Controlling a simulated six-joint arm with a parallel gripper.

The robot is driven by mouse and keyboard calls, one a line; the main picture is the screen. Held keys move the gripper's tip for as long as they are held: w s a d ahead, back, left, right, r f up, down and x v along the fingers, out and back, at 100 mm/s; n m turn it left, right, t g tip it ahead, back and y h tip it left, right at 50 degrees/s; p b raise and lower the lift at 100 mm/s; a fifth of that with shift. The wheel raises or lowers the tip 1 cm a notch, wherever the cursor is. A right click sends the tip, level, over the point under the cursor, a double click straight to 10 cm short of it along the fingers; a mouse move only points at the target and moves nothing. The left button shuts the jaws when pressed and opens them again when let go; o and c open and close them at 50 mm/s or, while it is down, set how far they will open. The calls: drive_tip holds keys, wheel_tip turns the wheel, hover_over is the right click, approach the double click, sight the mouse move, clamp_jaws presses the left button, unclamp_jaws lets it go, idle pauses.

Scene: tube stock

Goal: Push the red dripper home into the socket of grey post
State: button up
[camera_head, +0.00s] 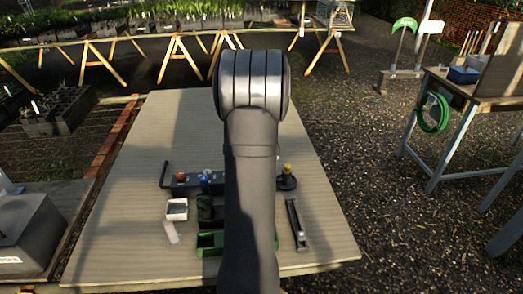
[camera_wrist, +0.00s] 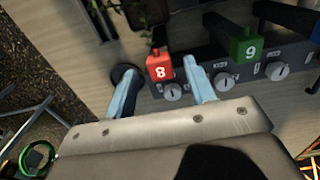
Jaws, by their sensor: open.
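A red block marked 8 (camera_wrist: 159,67), with a small nub on top, shows between the fingers of my gripper (camera_wrist: 160,68) in the wrist view. My gripper is open, with one pale-blue finger on each side of the block. The block appears at the dark grey bar (camera_wrist: 203,91); I cannot tell how deep it sits or if a finger touches it. No separate grey post or socket can be made out clearly. In the head view my arm hides the gripper and part of the bar (camera_head: 190,188); a red piece (camera_head: 181,176) shows at its left part.
A green numbered block (camera_wrist: 246,48) stands beside the red one on the bar, which has round dials. In the head view are a blue piece (camera_head: 204,177), a yellow piece (camera_head: 287,168) on a round black base, a white box (camera_head: 176,210) and a green tray (camera_head: 208,244). The far tabletop is clear.

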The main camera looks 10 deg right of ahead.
wheel_tip(320, 180, up, 16)
drive_tip(key=shift+r, duration=0.2)
drive_tip(key=shift+f, duration=0.1)
wheel_tip(320, 180, down, 17)
drive_tip(key=shift+f, duration=0.15)
idle(0.7)
